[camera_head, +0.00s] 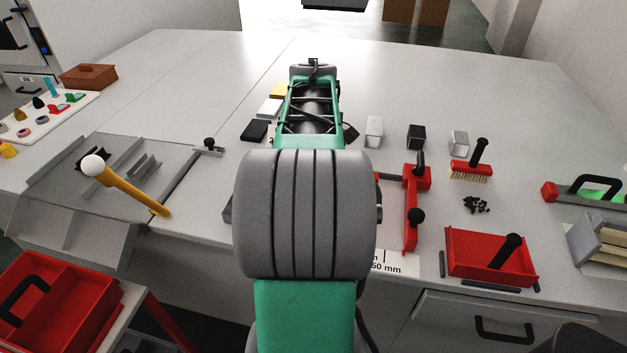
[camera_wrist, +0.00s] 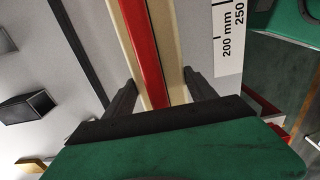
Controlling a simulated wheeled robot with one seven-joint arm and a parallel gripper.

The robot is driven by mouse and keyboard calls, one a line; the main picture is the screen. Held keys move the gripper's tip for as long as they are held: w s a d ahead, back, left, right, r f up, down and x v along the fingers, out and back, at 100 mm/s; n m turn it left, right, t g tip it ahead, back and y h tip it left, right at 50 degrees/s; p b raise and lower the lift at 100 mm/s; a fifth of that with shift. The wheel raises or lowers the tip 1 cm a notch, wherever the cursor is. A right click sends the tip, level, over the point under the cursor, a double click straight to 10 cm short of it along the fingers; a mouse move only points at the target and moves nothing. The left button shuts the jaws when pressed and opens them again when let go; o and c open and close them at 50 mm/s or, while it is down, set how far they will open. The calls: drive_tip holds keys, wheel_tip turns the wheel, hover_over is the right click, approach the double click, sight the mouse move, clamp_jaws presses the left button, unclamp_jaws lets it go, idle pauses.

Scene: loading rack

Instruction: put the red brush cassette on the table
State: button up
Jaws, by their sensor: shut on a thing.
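The red brush cassette (camera_wrist: 143,40), a long red strip with cream bands along both sides, runs between the fingers of my gripper (camera_wrist: 160,92) in the wrist view. My gripper is shut on it. Its far end leaves the top of that view, and its near end is hidden behind the gripper body. The grey table (camera_head: 190,80) fills the head view. There my arm hides both gripper and cassette. I cannot tell whether the cassette touches the table top.
A white ruler (camera_wrist: 228,38) lies right of the cassette; a dark open box (camera_wrist: 27,107) is to its left. In the head view, a red clamp (camera_head: 411,205), a hand brush (camera_head: 470,168) and a red tray (camera_head: 490,268) stand on the right. The table's back is clear.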

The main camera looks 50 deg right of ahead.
drive_tip(key=shift+f, duration=0.1)
drive_tip(key=o, duration=1.9)
drive_tip(key=shift+c, duration=0.2)
wheel_tip(320, 180, up, 12)
drive_tip(key=shift+r, duration=0.1)
drive_tip(key=shift+w+a, duration=0.1)
drive_tip(key=shift+a, duration=0.05)
drive_tip(key=w+a+f+m+t, duration=0.1)
drive_tip(key=w+a+f, duration=0.2)
drive_tip(key=a, duration=0.4)
drive_tip(key=w+a+f, duration=0.2)
drive_tip(key=a, duration=0.5)
drive_tip(key=w+a+f+m+t, duration=0.1)
drive_tip(key=w+a+f, duration=0.2)
drive_tip(key=a, duration=0.4)
drive_tip(key=s+a+f+m, duration=0.1)
drive_tip(key=a+f, duration=0.2)
drive_tip(key=a, duration=0.3)
drive_tip(key=s+a+f+m+t, duration=0.1)
drive_tip(key=s+a+f, duration=0.1)
drive_tip(key=a+f, duration=0.2)
drive_tip(key=a, duration=0.2)
drive_tip(key=shift+s+a+f+m, duration=0.15)
drive_tip(key=shift+a+f+m, duration=0.15)
